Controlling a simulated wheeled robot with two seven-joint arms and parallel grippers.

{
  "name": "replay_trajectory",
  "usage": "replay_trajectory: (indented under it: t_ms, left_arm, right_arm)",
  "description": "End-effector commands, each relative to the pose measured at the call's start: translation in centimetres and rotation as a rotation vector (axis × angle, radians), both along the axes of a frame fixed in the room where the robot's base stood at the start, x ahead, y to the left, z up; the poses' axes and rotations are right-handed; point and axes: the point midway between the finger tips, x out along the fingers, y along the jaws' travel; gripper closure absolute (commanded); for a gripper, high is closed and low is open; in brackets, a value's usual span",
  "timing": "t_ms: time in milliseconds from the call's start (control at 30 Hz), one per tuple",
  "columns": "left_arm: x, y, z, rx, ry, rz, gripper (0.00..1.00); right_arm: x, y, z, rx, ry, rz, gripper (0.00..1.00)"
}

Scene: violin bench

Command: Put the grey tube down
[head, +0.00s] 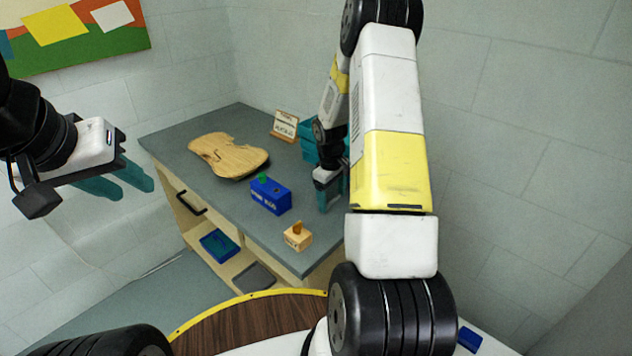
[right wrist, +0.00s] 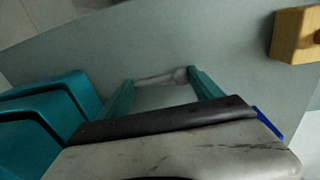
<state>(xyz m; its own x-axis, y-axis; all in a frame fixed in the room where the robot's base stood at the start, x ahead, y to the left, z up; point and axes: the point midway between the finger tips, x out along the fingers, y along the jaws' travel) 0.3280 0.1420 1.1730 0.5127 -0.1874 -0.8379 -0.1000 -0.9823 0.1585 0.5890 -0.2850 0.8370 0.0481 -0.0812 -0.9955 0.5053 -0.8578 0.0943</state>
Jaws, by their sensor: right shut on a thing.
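My right gripper (head: 328,198) is low over the right part of the grey bench (head: 225,128), beside a blue box. In the right wrist view its teal fingers (right wrist: 160,82) are shut on the grey tube (right wrist: 160,77), a short pale piece spanning the gap between the fingertips. I cannot tell whether the tube touches the bench top. In the head view the tube is hidden or too small to make out. My left gripper (head: 128,184) is empty, off the bench's left side, with its teal fingers apart.
The blue box (head: 270,196) with a green top piece and a wooden block (head: 298,237) stand near the front edge. A violin-shaped plate (head: 228,156) lies further back. A small sign (head: 285,125) and teal bins (head: 309,143) are behind my right gripper. Bare bench surrounds the plate.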

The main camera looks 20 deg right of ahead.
Motion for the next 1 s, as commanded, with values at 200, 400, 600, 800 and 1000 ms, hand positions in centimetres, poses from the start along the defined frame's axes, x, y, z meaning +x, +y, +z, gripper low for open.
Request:
replay_trajectory:
  t_ms: [200,400,600,800,1000]
  left_arm:
    - [0.0,0.0,0.0,0.000,0.000,0.000,0.64]
    - [0.0,0.0,0.0,0.000,0.000,0.000,0.64]
    - [0.0,0.0,0.0,0.000,0.000,0.000,0.64]
    - [0.0,0.0,0.0,0.000,0.000,0.000,0.64]
    - [0.0,0.0,0.0,0.000,0.000,0.000,0.64]
  right_arm:
    - [0.0,0.0,-0.2,0.001,0.001,0.000,0.21]
    - [0.0,0.1,-0.2,0.001,0.002,0.000,0.03]
    - [0.0,0.1,0.1,0.002,0.001,0.000,0.03]
    - [0.0,0.3,3.0,0.001,-0.004,-0.001,0.03]
    - [-0.2,0.6,7.5,0.001,-0.005,-0.001,0.03]
